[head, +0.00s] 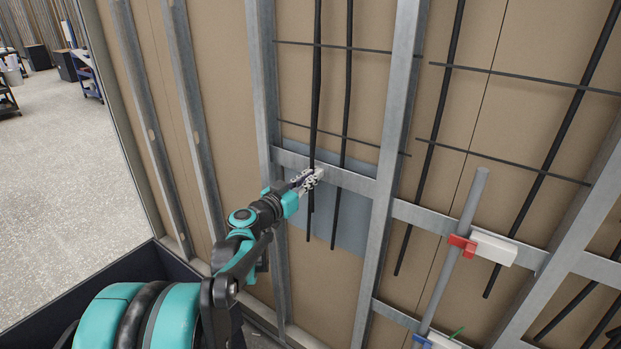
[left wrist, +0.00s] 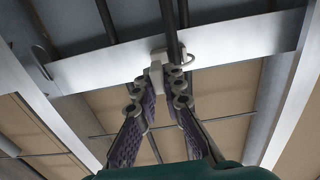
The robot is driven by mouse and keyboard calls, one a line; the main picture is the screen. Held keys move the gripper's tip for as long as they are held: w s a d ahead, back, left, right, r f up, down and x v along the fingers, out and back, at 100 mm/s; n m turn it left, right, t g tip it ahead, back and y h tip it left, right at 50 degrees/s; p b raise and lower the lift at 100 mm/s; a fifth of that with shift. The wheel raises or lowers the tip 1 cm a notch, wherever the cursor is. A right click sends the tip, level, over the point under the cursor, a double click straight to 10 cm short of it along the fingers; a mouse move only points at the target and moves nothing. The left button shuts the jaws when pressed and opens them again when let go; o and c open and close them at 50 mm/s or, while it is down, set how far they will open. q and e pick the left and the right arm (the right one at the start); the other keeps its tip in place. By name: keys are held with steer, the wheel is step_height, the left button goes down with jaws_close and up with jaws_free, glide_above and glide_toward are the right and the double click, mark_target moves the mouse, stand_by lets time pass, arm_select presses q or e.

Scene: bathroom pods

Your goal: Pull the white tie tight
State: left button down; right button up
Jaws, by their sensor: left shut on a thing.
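The white tie (left wrist: 157,74) shows in the left wrist view at the metal crossbar, beside a black cable (left wrist: 170,30). A thin pale loop (left wrist: 190,60) of it curves out to the right of the cable. My left gripper (left wrist: 163,88) is shut on the white tie, with its fingers on both sides of it just below the bar. In the head view my left gripper (head: 312,178) is at the crossbar, in front of the left black cable (head: 316,90), and mostly hides the tie. How snug the loop is, I cannot tell. My right gripper is not in view.
The crossbar (head: 345,178) runs between metal studs (head: 391,110). A second black cable (head: 345,130) hangs close to the right. Further right are a grey pipe (head: 472,205), a red clamp (head: 463,243) and a white block (head: 495,248). Open floor (head: 60,180) lies at left.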

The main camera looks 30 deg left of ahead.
arm_select(q)
steer(key=s, duration=0.3)
steer(key=shift+s+a, duration=0.15)
steer(key=shift+s, duration=0.25)
steer(key=c, duration=1.6)
jaws_free()
steer(key=shift+s, duration=0.2)
steer(key=s+a, duration=0.1)
steer(key=s, duration=1.1)
